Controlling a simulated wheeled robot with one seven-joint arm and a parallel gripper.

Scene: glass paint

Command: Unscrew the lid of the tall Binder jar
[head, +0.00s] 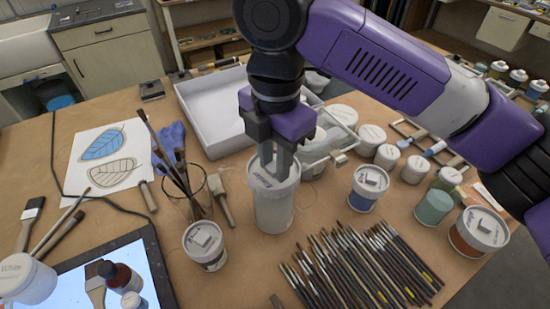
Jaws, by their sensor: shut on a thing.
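The tall Binder jar (273,210) stands upright on the table in the middle of the head view. It is whitish, and its pale lid (260,180) with dark lettering sits on top. My gripper (275,170) points down from above. Its fingers are shut on the raised part at the middle of the lid, and they hide that part. I cannot tell whether the lid has turned.
A glass of brushes (197,203) stands left of the jar, and a small lidded jar (206,245) stands front left. Many brushes (360,265) lie front right. A blue-labelled jar (366,190) stands to the right. A white tray (205,115) lies behind.

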